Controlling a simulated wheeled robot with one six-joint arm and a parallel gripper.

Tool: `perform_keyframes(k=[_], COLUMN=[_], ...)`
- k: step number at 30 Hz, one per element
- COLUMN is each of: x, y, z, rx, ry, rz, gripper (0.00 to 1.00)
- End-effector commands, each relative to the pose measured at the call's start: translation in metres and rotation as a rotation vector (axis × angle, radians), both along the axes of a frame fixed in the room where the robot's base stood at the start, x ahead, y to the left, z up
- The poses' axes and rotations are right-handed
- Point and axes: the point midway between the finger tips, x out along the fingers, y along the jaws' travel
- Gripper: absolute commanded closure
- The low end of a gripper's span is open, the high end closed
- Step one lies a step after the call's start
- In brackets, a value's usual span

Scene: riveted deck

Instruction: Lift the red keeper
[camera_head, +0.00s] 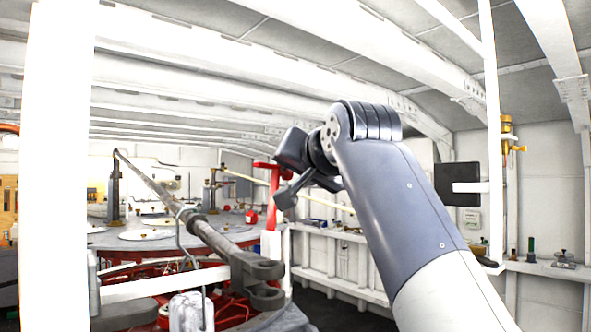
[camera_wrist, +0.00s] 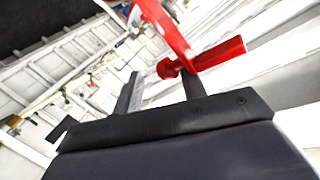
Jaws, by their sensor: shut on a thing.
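The red keeper (camera_head: 274,205) is an upright red bar with a short crosspiece at its top, left of my gripper in the head view. In the wrist view the keeper (camera_wrist: 167,32) shows as a slanting red bar with a round-ended red crosspiece by the right finger. My gripper (camera_head: 284,186) reaches it from the right, with its dark fingers at the bar. My gripper (camera_wrist: 160,84) is shut on the keeper, though the fingers partly hide the contact and a gap shows between them in the wrist view.
A long grey metal bar (camera_head: 182,208) with a forked end slants across the left. Behind it is a round deck top (camera_head: 130,238) with red framework below. A white post (camera_head: 57,170) stands at the left, a thin white pole (camera_head: 492,130) at the right. A shelf (camera_head: 545,268) holds small items.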

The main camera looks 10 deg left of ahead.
Motion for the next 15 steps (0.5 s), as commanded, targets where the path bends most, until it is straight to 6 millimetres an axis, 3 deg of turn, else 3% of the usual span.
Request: perform_keyframes(k=[1,4,15], x=[0.0058,0.0057,-0.0015], y=[0.0048,0.0052,0.0012], z=[-0.0191,-0.019,-0.0165], rx=[-0.028,-0.027,-0.024], ry=[0.041,0.041,0.038], rz=[0.005,0.005,0.005], gripper=[0.69,0.61,0.61])
